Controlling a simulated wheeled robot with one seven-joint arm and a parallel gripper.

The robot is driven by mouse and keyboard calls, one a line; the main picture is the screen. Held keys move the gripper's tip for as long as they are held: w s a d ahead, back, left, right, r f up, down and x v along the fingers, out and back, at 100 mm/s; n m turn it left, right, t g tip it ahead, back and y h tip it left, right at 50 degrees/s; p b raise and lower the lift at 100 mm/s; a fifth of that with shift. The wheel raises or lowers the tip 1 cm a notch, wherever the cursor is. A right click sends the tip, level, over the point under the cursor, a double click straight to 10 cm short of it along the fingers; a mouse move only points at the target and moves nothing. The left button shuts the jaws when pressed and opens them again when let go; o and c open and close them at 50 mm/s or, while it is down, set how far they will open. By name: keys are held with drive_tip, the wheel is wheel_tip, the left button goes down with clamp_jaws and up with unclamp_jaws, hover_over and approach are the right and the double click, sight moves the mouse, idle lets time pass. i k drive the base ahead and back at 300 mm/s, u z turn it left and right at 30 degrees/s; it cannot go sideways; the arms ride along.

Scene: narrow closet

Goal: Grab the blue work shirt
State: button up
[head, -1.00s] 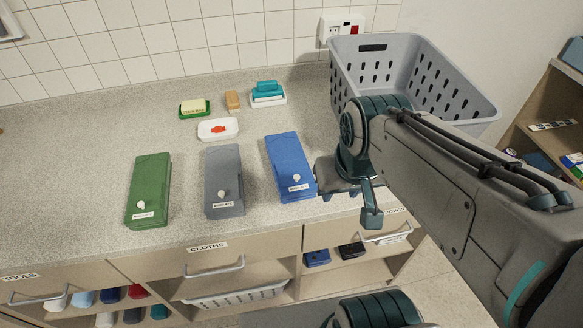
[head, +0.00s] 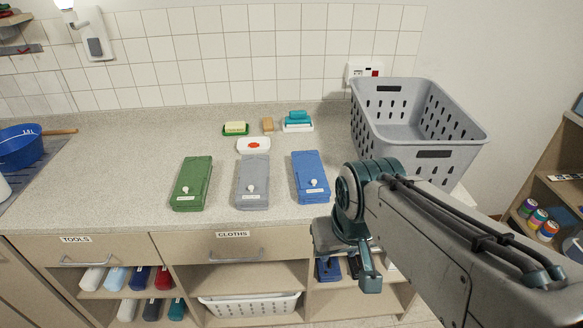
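A flat folded blue item (head: 309,172), which I take as the blue work shirt, lies on the counter. It has a white button-like knob and a small label at its near end. It is at the right of a row with a similar grey one (head: 252,175) and green one (head: 190,178). My gripper (head: 347,262) is just in front of the counter edge, right of and nearer than the blue item, and apart from it. My wrist and arm partly hide it, so its opening is unclear. I see nothing held.
A grey basket (head: 427,152) stands at the counter's right end. A blue pan (head: 22,148) is at far left. Drawers (head: 232,246) and open shelves are below.

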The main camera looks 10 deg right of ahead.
sight(307, 159)
drive_tip(key=z, duration=0.05)
drive_tip(key=i, duration=0.9)
drive_tip(key=z, duration=0.15)
